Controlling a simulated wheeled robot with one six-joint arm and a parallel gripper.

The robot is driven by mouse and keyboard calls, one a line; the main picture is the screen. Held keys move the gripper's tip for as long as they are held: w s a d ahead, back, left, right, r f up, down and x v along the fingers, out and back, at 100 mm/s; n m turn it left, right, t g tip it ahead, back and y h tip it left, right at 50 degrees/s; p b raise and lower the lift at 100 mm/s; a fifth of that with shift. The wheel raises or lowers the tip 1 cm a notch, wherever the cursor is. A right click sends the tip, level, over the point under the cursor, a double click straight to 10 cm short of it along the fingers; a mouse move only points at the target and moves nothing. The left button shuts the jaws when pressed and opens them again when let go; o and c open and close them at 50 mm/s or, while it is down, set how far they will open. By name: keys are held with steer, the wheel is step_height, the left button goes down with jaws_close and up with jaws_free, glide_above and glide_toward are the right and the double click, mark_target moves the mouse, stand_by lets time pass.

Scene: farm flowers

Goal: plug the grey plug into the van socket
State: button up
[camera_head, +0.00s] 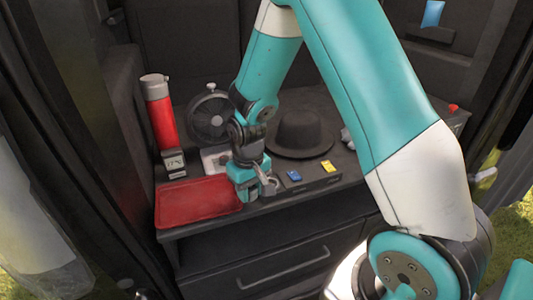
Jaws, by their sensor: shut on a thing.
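My gripper (252,191) points down over the front edge of the dark van counter, just right of the red tray. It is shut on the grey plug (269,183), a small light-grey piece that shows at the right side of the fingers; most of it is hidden. Right of the gripper is a low dark box (311,180) with a blue piece (294,176) and a yellow piece (328,166) on top. It seems to be the socket block, but its left end is hidden by the gripper. I cannot tell whether the plug touches it.
A red tray (197,199) lies at the counter's left front. Behind it stand a red bottle (161,114), a small dark device with a display (174,163) and a round black fan (211,118). A black hat (300,132) lies behind the box. A drawer (285,265) is below.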

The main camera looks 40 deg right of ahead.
steer(key=shift+w+d+r+n+p, duration=0.1)
steer(key=shift+d+r+n+p, duration=0.25)
steer(key=shift+p, duration=0.2)
steer(key=d+r+n+p, duration=0.1)
steer(key=d+n+p, duration=0.1)
steer(key=n+p, duration=0.1)
steer(key=w+d+r+n+p, duration=0.1)
steer(key=d+r+n+p, duration=0.1)
steer(key=n, duration=0.1)
steer(key=d+r+n+p, duration=0.2)
steer(key=n+p, duration=0.1)
steer(key=n, duration=0.1)
steer(key=shift+w+d+p, duration=0.2)
steer(key=shift+w+p, duration=0.1)
steer(key=shift+p, duration=0.05)
steer(key=shift+d+r+n+p, duration=0.15)
steer(key=shift+d+n+p, duration=0.2)
steer(key=shift+n, duration=0.5)
steer(key=shift+d, duration=0.1)
steer(key=shift+f, duration=0.25)
step_height(320, 180, down, 6)
steer(key=b, duration=0.5)
steer(key=shift+r, duration=0.25)
steer(key=shift+p, duration=0.35)
steer(key=shift+f+b, duration=0.4)
steer(key=shift+f, duration=0.25)
